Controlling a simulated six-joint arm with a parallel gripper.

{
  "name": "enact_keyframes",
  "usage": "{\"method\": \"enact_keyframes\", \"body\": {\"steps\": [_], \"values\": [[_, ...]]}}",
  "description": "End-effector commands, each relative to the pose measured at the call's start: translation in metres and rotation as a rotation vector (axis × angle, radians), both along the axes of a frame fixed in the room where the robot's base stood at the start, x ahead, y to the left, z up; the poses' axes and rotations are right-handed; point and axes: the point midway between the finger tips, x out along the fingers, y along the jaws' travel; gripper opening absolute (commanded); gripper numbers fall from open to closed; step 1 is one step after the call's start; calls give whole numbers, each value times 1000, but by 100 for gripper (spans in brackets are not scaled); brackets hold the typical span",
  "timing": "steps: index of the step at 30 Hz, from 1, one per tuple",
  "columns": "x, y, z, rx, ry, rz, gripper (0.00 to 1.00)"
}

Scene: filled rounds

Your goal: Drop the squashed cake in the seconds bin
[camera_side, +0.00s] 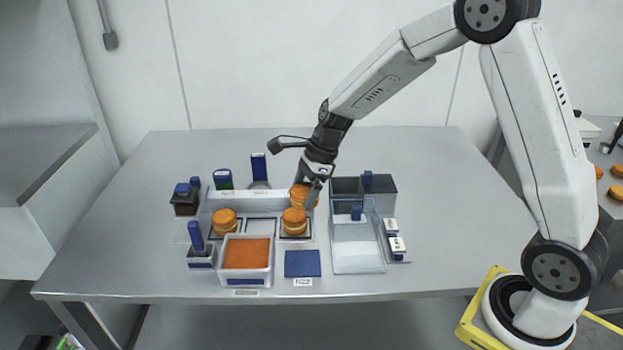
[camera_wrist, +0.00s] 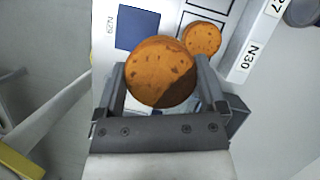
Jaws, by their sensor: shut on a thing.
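My gripper (camera_side: 309,186) is shut on an orange-brown round cake (camera_side: 301,195), held above the work area at the back wall of the cake stand. In the wrist view the held cake (camera_wrist: 160,70) sits between both fingers, seen from its flat face; I cannot tell if it is squashed. A second cake (camera_side: 294,222), of stacked rounds, sits just in front and below; it likely shows in the wrist view (camera_wrist: 202,39). A third cake (camera_side: 224,221) stands to the left. A dark grey two-part bin (camera_side: 380,203) stands to the right; I cannot read whether it is the seconds bin.
A white tub (camera_side: 247,281) with orange contents stands at the front, beside a blue square (camera_side: 302,263) labelled N29. A clear tray (camera_side: 358,262) lies in front of the grey bin. Blue-handled items (camera_side: 195,234) stand at the left. The outer table is clear.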

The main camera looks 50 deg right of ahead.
Motion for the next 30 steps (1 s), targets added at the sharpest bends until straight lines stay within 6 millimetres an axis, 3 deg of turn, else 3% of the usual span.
{"method": "enact_keyframes", "body": {"steps": [9, 18, 24, 30], "values": [[30, -95, 10, 3, -4, -5, 64], [33, -182, 19, -2, 0, -3, 64], [31, -208, 22, -4, 2, -3, 64], [30, -212, 22, -4, 3, -1, 64]]}}
